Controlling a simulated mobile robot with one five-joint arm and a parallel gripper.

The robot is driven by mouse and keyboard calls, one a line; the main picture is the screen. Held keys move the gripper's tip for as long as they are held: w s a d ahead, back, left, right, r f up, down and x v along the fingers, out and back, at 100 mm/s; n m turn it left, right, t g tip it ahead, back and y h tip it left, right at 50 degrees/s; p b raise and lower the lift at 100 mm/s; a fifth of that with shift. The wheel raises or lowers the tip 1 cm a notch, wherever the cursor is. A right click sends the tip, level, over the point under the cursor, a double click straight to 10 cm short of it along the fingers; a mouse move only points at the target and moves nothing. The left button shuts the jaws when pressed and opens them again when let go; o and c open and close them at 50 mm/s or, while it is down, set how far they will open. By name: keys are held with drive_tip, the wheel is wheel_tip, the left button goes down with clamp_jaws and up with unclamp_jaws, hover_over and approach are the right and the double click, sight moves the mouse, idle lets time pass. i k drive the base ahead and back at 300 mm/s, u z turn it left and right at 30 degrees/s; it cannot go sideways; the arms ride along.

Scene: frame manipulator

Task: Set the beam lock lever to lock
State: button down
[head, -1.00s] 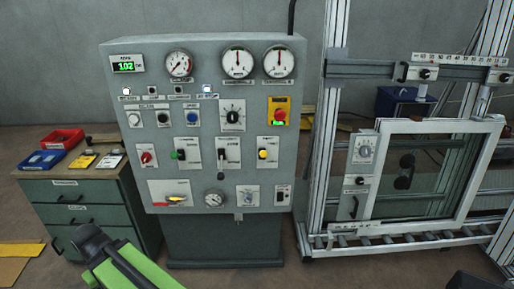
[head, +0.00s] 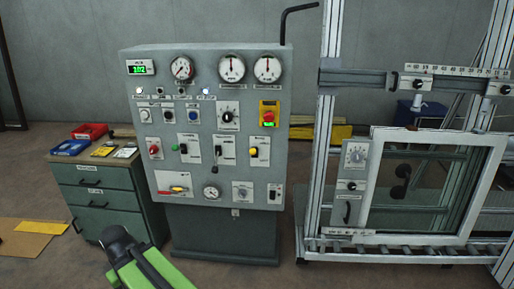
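A horizontal dark beam (head: 366,79) with a white ruler strip spans the aluminium frame at the upper right of the head view. On it is a light plate with a black round knob (head: 418,85), and a small black upright lever (head: 395,81) sits just left of that plate. I cannot read any lock marking, so I cannot tell which part is the beam lock lever or how it is set. My green and black arm shows at the bottom left, apart from the frame. My gripper is not visible.
A grey control cabinet (head: 204,215) with gauges, knobs and switches stands left of the frame. A framed glass pane (head: 430,190) with a dial sits below the beam. A drawer unit (head: 100,200) with trays stands at left. Open floor lies in front.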

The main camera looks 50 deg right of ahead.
sight(252, 151)
drive_tip(key=z, duration=0.65)
drive_tip(key=i, duration=1)
drive_tip(key=u, duration=0.15)
